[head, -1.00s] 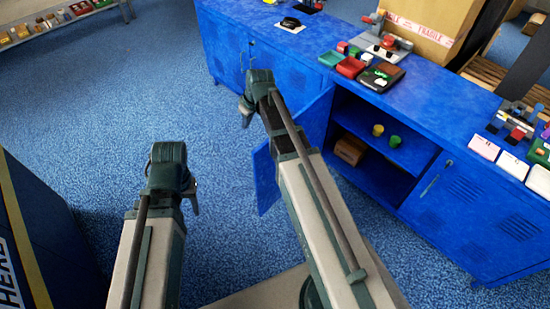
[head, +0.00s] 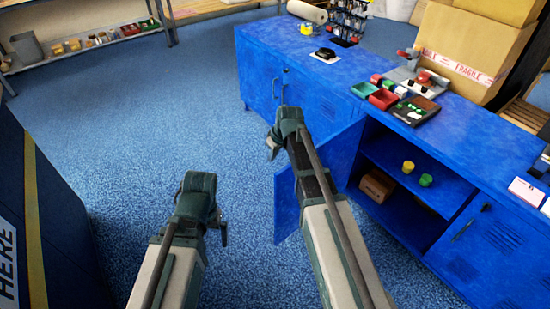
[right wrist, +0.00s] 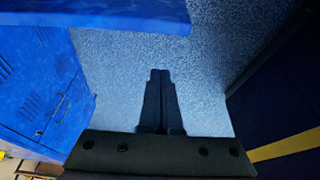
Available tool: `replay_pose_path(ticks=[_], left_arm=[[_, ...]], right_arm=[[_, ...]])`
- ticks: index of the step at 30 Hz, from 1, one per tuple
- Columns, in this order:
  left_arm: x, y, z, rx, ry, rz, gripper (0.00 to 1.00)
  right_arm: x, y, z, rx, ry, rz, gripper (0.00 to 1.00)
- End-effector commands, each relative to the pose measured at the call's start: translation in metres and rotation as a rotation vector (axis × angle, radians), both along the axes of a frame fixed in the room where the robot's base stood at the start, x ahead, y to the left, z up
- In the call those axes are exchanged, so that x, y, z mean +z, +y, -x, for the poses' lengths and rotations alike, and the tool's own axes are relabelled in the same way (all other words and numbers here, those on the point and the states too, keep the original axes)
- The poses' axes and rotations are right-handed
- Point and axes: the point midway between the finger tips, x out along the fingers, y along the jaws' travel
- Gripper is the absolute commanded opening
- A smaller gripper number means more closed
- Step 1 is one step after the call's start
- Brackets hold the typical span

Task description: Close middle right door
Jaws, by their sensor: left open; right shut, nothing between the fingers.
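The open blue door (head: 287,203) swings out from the left side of the cabinet's open compartment (head: 412,190). It stands well away from the opening, and my right arm hides much of it. My right gripper (head: 273,150) is shut and empty, just left of the door in the picture; I cannot tell if the arm touches it. In the right wrist view the shut fingers (right wrist: 160,75) point over blue carpet, with nothing between them. My left gripper (head: 222,236) is open and empty over the carpet, further left and apart from the door.
The blue cabinet (head: 270,50) carries trays, tools and a large carton (head: 455,50) on top. The compartment holds a small brown box (head: 377,187) and yellow and green cups. A dark blue box-like unit (head: 45,200) stands at left. Carpet between is clear.

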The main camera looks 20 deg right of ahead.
Motion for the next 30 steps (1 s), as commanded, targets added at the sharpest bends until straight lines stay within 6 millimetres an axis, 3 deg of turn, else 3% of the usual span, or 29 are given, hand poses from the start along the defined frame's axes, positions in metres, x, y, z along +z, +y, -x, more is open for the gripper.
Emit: replay_pose_path(ticks=[1,6,9,13,30], left_arm=[[-0.015,0.0,0.0,0.0,0.0,0.0,1.0],[-0.038,0.0,0.0,0.0,0.0,0.0,1.0],[-0.029,0.0,0.0,0.0,0.0,0.0,1.0],[-0.029,0.0,0.0,0.0,0.0,0.0,1.0],[-0.029,0.0,0.0,0.0,0.0,0.0,1.0]], right_arm=[[-0.015,0.001,-0.004,0.0,0.0,0.0,0.0],[-0.038,0.005,-0.011,0.001,0.0,0.0,0.0],[-0.03,-0.004,0.012,-0.002,0.0,0.0,0.0],[-0.029,-0.01,0.025,-0.001,0.001,0.001,0.0],[-0.029,-0.014,0.032,0.022,0.001,0.0,0.0]])
